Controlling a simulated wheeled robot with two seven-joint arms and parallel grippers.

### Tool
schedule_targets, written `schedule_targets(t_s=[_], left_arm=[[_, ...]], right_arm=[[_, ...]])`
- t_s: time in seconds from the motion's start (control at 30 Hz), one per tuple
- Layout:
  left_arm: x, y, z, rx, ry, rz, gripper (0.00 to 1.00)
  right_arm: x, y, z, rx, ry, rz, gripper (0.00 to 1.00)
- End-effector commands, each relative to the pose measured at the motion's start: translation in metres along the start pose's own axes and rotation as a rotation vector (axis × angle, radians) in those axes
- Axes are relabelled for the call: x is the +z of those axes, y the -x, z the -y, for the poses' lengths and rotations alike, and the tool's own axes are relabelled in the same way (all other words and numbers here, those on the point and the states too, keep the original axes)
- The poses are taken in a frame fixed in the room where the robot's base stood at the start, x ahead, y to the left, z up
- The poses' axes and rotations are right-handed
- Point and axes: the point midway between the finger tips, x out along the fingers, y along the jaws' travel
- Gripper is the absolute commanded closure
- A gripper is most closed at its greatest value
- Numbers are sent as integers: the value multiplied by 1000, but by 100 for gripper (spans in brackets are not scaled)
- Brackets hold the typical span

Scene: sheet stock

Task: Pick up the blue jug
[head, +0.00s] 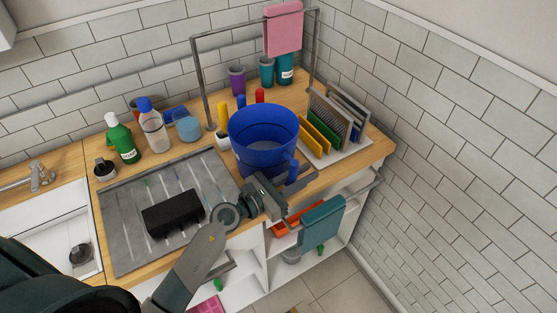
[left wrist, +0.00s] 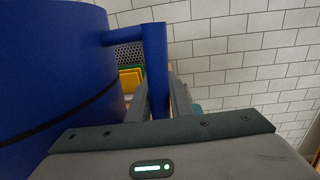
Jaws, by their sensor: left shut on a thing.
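The blue jug (head: 262,128) is large and upright, with its open top showing, over the right part of the wooden counter in the head view. Its handle (head: 292,168) points toward my left gripper (head: 284,184). My left gripper is shut on this handle. In the left wrist view the jug's body (left wrist: 50,75) fills the left side, and the handle (left wrist: 156,65) stands between the two fingers of my gripper (left wrist: 160,105). I cannot tell whether the jug's base touches the counter. My right gripper is not in view.
A rack (head: 330,125) with boards stands right of the jug. A grey draining mat (head: 125,235) bearing a black block (head: 173,213) lies to the left. A metal frame (head: 198,80) with a pink cloth (head: 283,30) rises behind. A teal towel (head: 321,222) hangs below the counter's front edge.

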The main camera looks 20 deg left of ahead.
Motion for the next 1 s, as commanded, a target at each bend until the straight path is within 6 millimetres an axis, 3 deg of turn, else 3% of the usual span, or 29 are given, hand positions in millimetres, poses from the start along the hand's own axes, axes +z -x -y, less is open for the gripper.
schedule_targets(t_s=[0.27,0.6,1.0], left_arm=[[6,0,1,-2,4,0,100],[42,0,0,-1,0,4,100],[80,-10,63,-1,3,8,100]], right_arm=[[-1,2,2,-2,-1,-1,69],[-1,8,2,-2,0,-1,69],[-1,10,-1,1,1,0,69]])
